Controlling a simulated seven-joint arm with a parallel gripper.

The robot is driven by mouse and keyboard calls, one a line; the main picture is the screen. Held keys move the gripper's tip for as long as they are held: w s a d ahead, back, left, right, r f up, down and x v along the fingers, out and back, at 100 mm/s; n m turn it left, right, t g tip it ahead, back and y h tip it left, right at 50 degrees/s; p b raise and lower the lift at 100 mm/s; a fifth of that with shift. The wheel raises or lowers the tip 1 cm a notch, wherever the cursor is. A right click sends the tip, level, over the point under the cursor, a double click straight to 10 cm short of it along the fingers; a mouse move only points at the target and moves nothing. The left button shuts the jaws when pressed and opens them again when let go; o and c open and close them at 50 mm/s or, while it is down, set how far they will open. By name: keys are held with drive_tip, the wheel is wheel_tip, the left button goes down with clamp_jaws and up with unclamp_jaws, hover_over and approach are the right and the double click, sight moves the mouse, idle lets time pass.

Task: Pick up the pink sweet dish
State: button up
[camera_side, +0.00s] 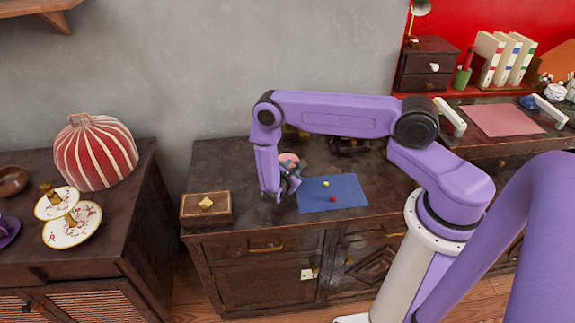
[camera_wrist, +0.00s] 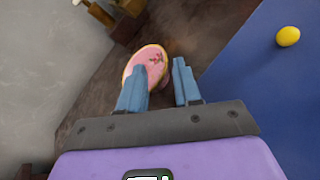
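The pink sweet dish (camera_wrist: 146,62) has a gold rim and a small dark-red pattern. In the wrist view it lies just beyond my fingers, mostly ahead of the left finger, which covers part of its near edge. My gripper (camera_wrist: 160,66) has its two blue fingers apart, with a gap between them. I cannot tell whether a finger touches the dish. In the side view the pink dish (camera_side: 288,159) shows partly behind my gripper (camera_side: 283,190), which is low over the dark wooden cabinet top (camera_side: 230,160). The dish's lower part is hidden there.
A blue mat (camera_side: 345,187) with a yellow ball (camera_side: 326,184) and a red ball (camera_side: 333,199) lies right of my gripper. A wooden box (camera_side: 206,209) stands at the cabinet's left end. A grey wall (camera_side: 230,70) rises behind.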

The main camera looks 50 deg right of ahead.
sight(297, 161)
drive_tip(key=shift+x, duration=1.55)
drive_tip(key=shift+f, duration=0.1)
clamp_jaws()
